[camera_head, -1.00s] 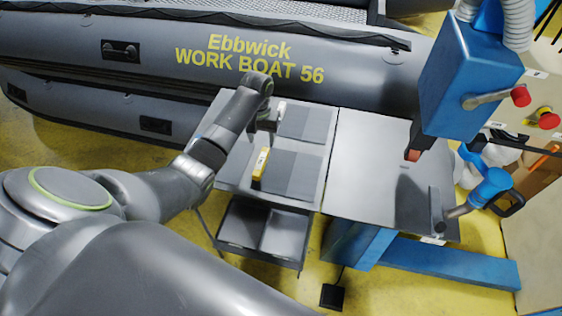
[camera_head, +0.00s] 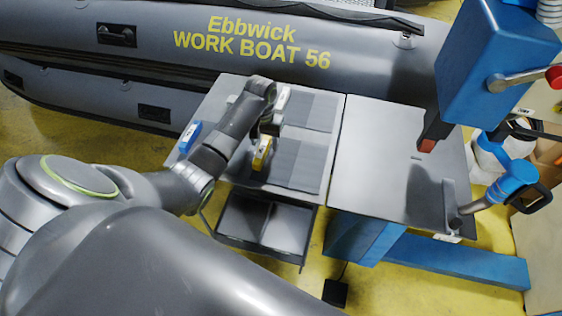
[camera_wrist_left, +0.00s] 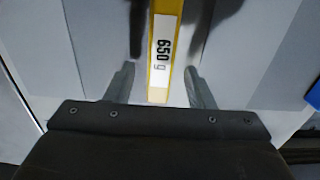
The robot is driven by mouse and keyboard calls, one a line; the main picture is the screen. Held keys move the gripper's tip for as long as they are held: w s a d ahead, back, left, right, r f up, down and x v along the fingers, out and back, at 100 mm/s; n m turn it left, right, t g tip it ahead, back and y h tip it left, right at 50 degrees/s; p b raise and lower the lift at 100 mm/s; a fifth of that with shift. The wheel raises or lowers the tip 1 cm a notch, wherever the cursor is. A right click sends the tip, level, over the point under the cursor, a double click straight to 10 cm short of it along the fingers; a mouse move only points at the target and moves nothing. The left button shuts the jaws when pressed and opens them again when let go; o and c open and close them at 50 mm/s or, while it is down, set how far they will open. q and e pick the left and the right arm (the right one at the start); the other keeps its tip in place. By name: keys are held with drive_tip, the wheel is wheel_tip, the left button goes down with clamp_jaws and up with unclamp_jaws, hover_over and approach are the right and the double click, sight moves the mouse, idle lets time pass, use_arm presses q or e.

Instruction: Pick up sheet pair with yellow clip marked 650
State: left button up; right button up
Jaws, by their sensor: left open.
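The yellow clip (camera_wrist_left: 163,50) has a white label reading "650 g" in the left wrist view. In the head view the yellow clip (camera_head: 261,153) sits at the left edge of the nearer grey sheet pair (camera_head: 300,165) on the cart top. My left gripper (camera_wrist_left: 160,88) is open, with one finger on each side of the clip in the left wrist view. I cannot tell its height above the clip. In the head view my left gripper (camera_head: 268,130) is over the clip and hides part of it. My right gripper is not in view.
A second sheet pair (camera_head: 311,110) with a white clip (camera_head: 283,98) lies behind. A blue clip (camera_head: 189,137) is at the cart's left. A bare metal table (camera_head: 385,150) adjoins on the right, below a blue machine (camera_head: 485,75). The grey boat (camera_head: 250,45) stands behind.

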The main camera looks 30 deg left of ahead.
use_arm(q)
drive_tip(key=shift+s+f, duration=0.1)
drive_tip(key=shift+c, duration=0.4)
clamp_jaws()
